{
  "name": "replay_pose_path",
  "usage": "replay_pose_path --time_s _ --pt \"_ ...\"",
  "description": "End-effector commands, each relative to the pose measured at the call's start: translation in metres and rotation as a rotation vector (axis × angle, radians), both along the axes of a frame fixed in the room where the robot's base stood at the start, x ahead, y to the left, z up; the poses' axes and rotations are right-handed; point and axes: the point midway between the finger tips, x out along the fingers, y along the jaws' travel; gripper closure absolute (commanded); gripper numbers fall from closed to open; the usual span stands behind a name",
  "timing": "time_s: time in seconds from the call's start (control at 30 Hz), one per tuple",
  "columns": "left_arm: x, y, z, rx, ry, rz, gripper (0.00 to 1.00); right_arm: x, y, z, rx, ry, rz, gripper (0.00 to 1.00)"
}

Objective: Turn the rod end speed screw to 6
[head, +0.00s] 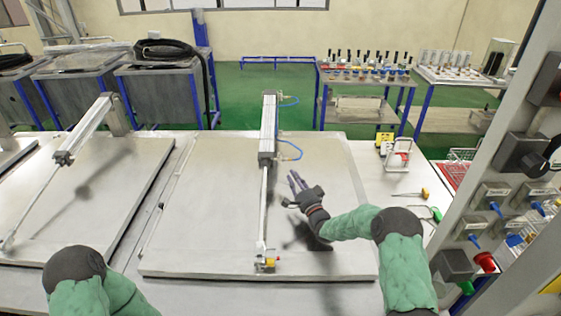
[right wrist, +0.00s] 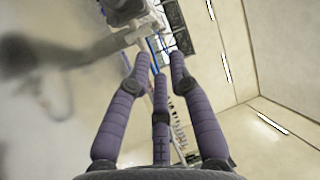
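A pneumatic cylinder (head: 268,125) stands over the pale middle lid (head: 200,225), with its thin rod (head: 264,205) running down to a bracket with yellow and red parts (head: 268,263). Blue hoses (head: 291,150) join the cylinder at its far end and at its rod end (head: 266,157). The speed screw and its scale are too small to make out. My right gripper (head: 294,180) is just right of the rod, below the rod end, apart from both. Its purple fingers (right wrist: 158,65) are spread with nothing between them. My left gripper is out of view; only my left arm shows.
A second lid with a cylinder (head: 85,130) lies left. A control panel (head: 500,205) with knobs and a red button stands close on the right. Screwdrivers (head: 412,195) and a small rack (head: 398,155) lie on the table right of the lid. Trolleys with parts stand behind.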

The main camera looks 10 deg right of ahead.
Motion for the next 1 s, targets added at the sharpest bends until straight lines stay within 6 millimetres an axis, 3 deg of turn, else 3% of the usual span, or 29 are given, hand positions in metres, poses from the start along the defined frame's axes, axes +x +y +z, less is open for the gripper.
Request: replay_pose_path --time_s 0.07,0.27,0.7,1.0 --pt "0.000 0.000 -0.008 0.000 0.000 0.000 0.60 0.000 0.000 -0.008 0.000 -0.001 0.000 0.79" --pt "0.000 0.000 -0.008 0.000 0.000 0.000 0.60 0.012 0.003 -0.004 -0.001 -0.003 0.000 0.79" --pt "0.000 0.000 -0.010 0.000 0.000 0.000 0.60 0.080 0.023 0.013 -0.001 -0.003 0.001 0.79" --pt "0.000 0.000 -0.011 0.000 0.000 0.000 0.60 0.100 0.027 0.018 -0.001 -0.001 0.000 0.79"
